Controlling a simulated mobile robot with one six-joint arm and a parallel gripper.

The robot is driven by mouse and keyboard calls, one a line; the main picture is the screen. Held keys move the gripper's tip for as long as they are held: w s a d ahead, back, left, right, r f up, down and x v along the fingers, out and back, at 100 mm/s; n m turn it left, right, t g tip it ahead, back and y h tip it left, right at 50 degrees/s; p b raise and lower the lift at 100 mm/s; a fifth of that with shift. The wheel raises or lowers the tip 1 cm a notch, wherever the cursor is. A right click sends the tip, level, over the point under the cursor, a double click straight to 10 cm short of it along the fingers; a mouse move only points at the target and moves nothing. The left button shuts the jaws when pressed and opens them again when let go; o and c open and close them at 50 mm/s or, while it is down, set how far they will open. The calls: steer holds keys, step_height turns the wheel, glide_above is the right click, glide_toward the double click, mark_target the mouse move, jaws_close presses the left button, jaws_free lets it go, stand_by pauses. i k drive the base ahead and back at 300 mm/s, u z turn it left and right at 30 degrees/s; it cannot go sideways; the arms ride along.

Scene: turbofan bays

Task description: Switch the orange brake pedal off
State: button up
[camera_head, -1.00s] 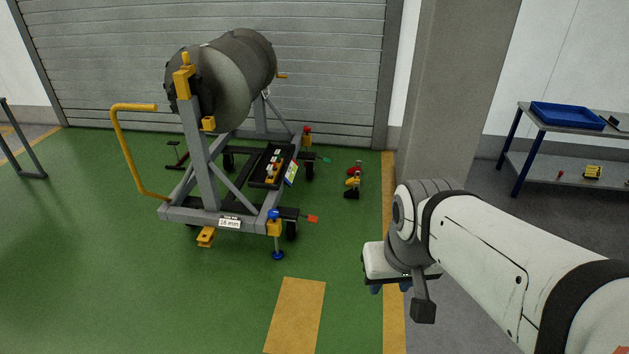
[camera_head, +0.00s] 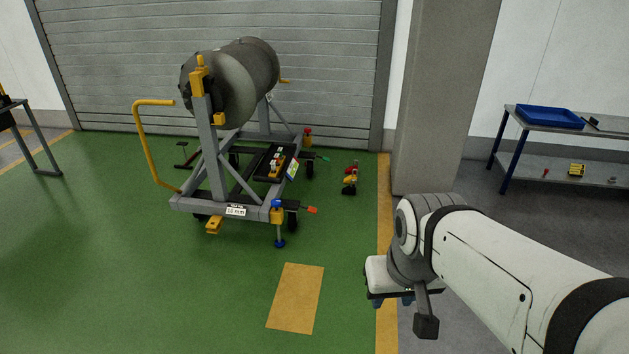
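The orange brake pedal (camera_head: 312,210) sticks out to the right from the near wheel of the grey engine stand (camera_head: 224,208), low above the floor. A green pedal (camera_head: 326,158) sticks out at the stand's far wheel. I cannot tell from here whether the orange pedal is up or down. My arm reaches in from the right, and its end with my gripper (camera_head: 407,299) is to the right of the pedal and nearer to me, apart from it. Only small dark blue finger parts show under the wrist, so its opening is hidden.
A grey engine (camera_head: 236,83) rests on the stand. A yellow handle (camera_head: 148,145) juts out left. Small red and yellow items (camera_head: 350,178) stand on the floor. A pillar (camera_head: 442,95) and a bench with a blue tray (camera_head: 549,117) are right. Green floor in front is clear.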

mark_target(312, 210)
steer(key=u, duration=0.15)
steer(key=i, duration=0.95)
steer(key=z, duration=0.5)
steer(key=i, duration=1.3)
steer(key=z, duration=0.3)
steer(key=i, duration=1.25)
steer(key=u, duration=0.35)
